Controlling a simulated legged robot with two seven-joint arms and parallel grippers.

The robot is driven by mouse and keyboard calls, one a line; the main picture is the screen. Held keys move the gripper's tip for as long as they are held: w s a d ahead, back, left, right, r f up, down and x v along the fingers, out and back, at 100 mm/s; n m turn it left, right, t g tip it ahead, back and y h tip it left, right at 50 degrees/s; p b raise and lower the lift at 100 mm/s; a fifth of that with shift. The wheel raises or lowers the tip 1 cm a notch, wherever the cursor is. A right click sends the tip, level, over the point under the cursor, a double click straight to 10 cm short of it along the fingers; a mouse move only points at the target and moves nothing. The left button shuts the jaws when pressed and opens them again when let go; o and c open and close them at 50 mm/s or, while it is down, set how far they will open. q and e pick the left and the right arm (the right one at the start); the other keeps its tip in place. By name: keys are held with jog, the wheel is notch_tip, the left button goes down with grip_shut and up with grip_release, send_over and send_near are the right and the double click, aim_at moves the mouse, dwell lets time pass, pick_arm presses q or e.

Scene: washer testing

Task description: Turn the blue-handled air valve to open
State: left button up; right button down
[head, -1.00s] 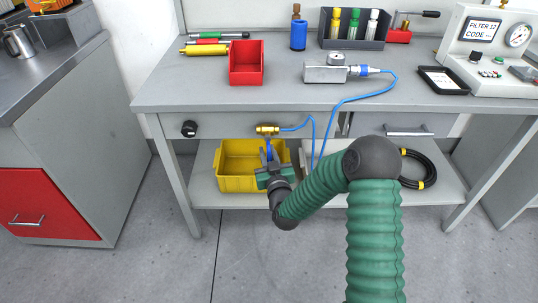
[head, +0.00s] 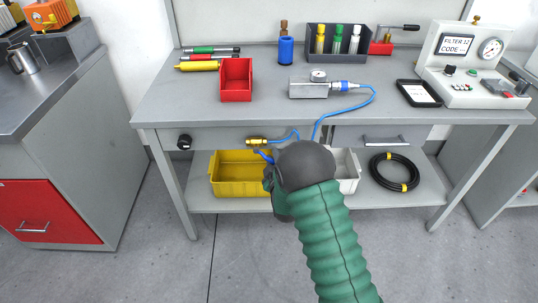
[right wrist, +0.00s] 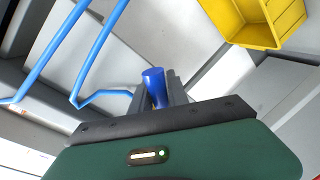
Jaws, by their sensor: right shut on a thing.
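The brass air valve (head: 257,141) is mounted on the front of the workbench, under the tabletop. Its blue handle (head: 265,157) slants down and to the right from the valve body. In the right wrist view, the handle's blue end (right wrist: 153,79) sits between the dark fingers of my right gripper (right wrist: 158,90), which is shut on it. In the head view, my own green and black arm hides most of the right gripper. The brass body cannot be made out in the wrist view. My left gripper is not in view.
A blue air hose (head: 343,105) runs from the valve area up to a metal block (head: 308,89) on the bench. A yellow bin (head: 228,186), a pale bin (head: 347,171) and a black coiled hose (head: 412,170) lie on the lower shelf. A black knob (head: 184,142) is left of the valve.

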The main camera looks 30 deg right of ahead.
jog(key=r+n+p, duration=0.1)
jog(key=n+p, duration=0.1)
jog(key=r+n+p, duration=0.1)
jog(key=shift+s+d+r+n+g+h+p, duration=0.3)
jog(key=shift+d+g+h+p, duration=0.1)
jog(key=shift+s+d+r+n+p, duration=0.1)
jog(key=shift+r+n+p, duration=0.5)
jog(key=shift+n+p, duration=0.45)
jog(key=c, duration=1.5)
grip_release()
jog(key=shift+o, duration=1.1)
jog(key=shift+h, duration=0.3)
jog(key=shift+r, duration=0.1)
